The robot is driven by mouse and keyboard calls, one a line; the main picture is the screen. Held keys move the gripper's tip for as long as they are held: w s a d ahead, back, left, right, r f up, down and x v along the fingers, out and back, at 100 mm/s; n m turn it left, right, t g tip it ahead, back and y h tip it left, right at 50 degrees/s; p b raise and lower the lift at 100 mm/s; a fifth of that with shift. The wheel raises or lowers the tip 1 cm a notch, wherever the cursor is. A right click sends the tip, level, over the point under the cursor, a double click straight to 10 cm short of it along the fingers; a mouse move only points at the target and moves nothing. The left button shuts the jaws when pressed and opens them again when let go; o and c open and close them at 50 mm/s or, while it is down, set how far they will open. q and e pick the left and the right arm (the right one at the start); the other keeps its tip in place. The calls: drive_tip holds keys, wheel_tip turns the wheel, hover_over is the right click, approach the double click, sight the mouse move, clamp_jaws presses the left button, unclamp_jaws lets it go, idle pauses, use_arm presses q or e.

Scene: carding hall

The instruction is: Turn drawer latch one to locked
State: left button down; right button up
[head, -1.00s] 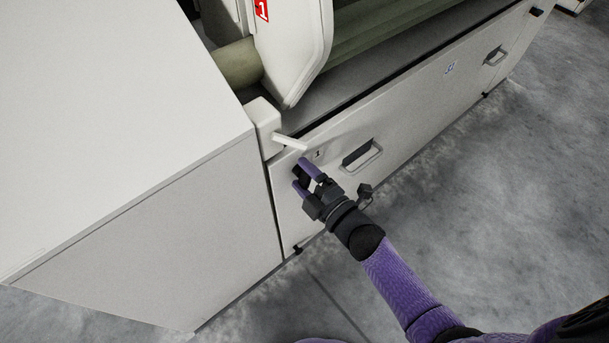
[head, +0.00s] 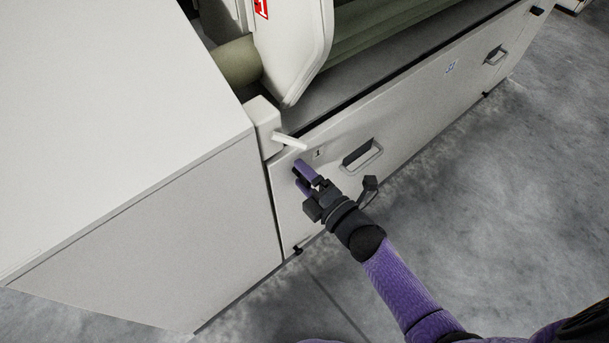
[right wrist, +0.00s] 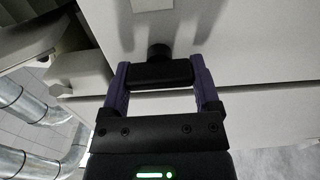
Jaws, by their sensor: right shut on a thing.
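Drawer latch one is a black bar (right wrist: 160,74) with a round black hub, on the pale front of the drawer (head: 335,186). In the right wrist view the bar spans crosswise between the two purple fingers of my right gripper (right wrist: 161,88), which are shut on its ends. In the head view my right gripper (head: 301,176) is at the drawer's upper left corner and largely hides the latch. A small label marked 1 (head: 318,153) is just to the right. My left gripper is not in view.
A grey drawer handle (head: 362,155) is right of the latch. A white lever (head: 289,141) juts out just above my gripper. A large white cabinet (head: 120,130) stands at the left. A second handle (head: 495,56) is farther right. The grey floor in front is clear.

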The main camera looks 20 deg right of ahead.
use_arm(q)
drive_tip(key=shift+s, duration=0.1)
use_arm(e)
drive_tip(key=shift+f, duration=0.1)
drive_tip(key=o, duration=1)
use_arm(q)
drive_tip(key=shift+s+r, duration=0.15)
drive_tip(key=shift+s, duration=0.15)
use_arm(e)
drive_tip(key=shift+o, duration=0.4)
use_arm(q)
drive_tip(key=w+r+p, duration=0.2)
drive_tip(key=p, duration=0.1)
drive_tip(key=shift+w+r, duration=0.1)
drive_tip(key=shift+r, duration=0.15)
use_arm(e)
drive_tip(key=v, duration=1)
